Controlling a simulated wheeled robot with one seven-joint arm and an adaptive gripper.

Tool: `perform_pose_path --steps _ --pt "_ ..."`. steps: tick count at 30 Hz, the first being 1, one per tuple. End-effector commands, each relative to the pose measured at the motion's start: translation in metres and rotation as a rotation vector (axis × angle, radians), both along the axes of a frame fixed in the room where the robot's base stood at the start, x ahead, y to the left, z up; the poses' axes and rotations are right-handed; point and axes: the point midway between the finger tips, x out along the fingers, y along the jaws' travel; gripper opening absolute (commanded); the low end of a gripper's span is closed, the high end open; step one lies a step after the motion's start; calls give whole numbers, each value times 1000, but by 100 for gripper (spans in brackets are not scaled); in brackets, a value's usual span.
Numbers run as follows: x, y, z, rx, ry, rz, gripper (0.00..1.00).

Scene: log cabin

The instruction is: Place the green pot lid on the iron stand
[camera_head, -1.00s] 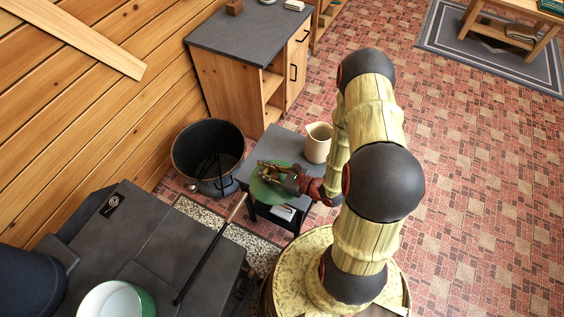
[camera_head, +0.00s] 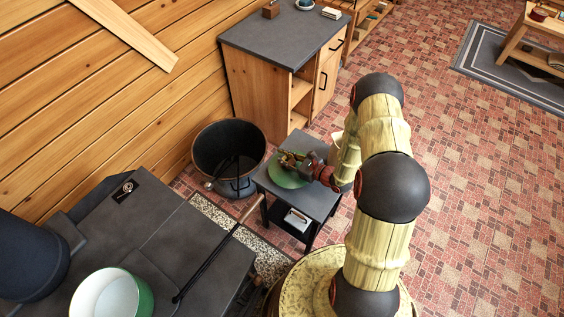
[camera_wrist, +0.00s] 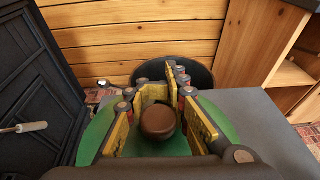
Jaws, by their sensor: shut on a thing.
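The green pot lid (camera_head: 284,181) is over the top of the small dark stand (camera_head: 322,203). Its brown knob (camera_wrist: 158,119) sits between the fingers of my gripper (camera_head: 293,161) in the wrist view. My gripper is shut on the lid by that knob, coming from the right in the head view. Green lid surface (camera_wrist: 97,132) shows on both sides of the fingers. The lid looks roughly level. I cannot tell whether it touches the stand's top or hovers just above it.
A black bucket (camera_head: 229,150) stands left of the stand. A wooden cabinet (camera_head: 255,90) is behind. Tiled floor lies open at right.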

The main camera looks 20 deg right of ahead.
Motion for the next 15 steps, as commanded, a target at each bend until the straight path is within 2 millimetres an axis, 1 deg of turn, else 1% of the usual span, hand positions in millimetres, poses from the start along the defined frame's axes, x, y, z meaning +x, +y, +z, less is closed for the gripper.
perform_pose_path --steps 1,3,6,15 --pt "4 -1 -8 0 0 1 0" --pt "2 0 -21 1 2 0 0" --pt "2 -1 -34 1 2 -1 0" --pt "2 -1 -34 1 0 0 0"
